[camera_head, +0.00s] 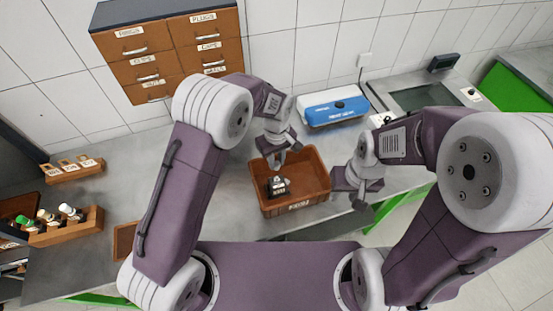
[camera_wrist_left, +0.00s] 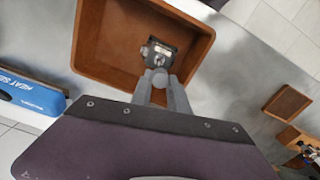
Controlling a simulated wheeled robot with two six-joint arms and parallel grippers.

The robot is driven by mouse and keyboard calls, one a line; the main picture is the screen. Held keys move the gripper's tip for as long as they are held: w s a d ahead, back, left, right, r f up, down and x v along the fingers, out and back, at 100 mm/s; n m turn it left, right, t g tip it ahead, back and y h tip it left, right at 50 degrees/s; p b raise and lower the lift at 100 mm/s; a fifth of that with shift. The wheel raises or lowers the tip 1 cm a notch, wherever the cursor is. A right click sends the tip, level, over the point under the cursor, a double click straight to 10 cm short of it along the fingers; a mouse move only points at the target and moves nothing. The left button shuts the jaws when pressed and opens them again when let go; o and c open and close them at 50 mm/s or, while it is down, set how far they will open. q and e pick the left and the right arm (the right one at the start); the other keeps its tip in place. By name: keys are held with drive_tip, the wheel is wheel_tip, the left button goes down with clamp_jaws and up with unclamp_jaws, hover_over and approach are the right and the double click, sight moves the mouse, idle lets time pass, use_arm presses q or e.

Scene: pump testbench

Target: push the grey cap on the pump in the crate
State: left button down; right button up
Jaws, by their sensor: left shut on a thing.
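The brown crate (camera_head: 318,180) stands on the bench and also shows in the left wrist view (camera_wrist_left: 92,45). The dark pump (camera_head: 278,188) lies inside it, towards the left wall; its metal top shows in the left wrist view (camera_wrist_left: 157,52). My left gripper (camera_head: 275,163) is over the crate, just above the pump, its fingers (camera_wrist_left: 160,84) shut on a small round grey cap (camera_wrist_left: 157,76). The cap is close by the pump's end; whether they touch I cannot tell. My right gripper (camera_head: 358,204) hangs right of the crate; its fingers are too small to judge.
A blue-and-white machine (camera_head: 334,107) stands behind the crate. A drawer cabinet (camera_head: 165,50) is at the back left. Wooden racks (camera_head: 68,226) with small parts stand at the far left.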

use_arm(q)
drive_tip(key=shift+d+f+b, duration=0.15)
drive_tip(key=shift+f+b, duration=0.15)
drive_tip(key=shift+f, duration=0.25)
wheel_tip(320, 180, down, 3)
drive_tip(key=b, duration=0.2)
drive_tip(key=shift+b, duration=0.3)
drive_tip(key=shift+f+b, duration=0.5)
drive_tip(key=shift+f, duration=0.4)
drive_tip(key=shift+w+f, duration=0.1)
drive_tip(key=shift+f+p, duration=0.25)
drive_tip(key=shift+p, duration=0.05)
idle(0.6)
drive_tip(key=shift+f, duration=0.55)
idle(1.6)
